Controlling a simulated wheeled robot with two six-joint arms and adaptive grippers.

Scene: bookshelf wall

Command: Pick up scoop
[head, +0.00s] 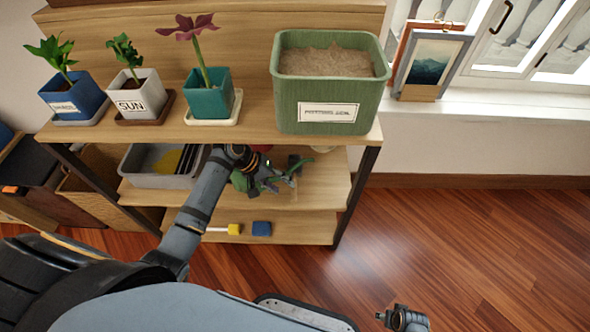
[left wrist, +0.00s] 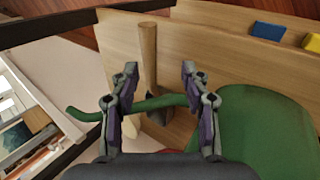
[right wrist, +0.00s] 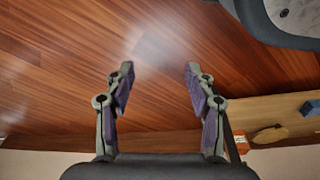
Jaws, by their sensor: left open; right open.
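A scoop with a pale wooden handle (left wrist: 148,48) and a dark metal end lies on the middle shelf in the left wrist view. My left gripper (left wrist: 157,70) is open, and the handle shows between its two fingers without visible contact. The scoop's dark end is partly hidden behind a green spout. In the head view my left gripper (head: 278,174) is over the middle shelf, and I cannot make out the scoop clearly there. My right gripper (right wrist: 157,72) is open and empty above the bare floor.
A green watering can (left wrist: 255,130) stands close by, its spout crossing between my left fingers. The top shelf (head: 255,110) with potted plants and a green soil bin (head: 330,100) overhangs. A grey tray (head: 165,180) is left. Blue and yellow items lie on the bottom shelf (head: 300,229).

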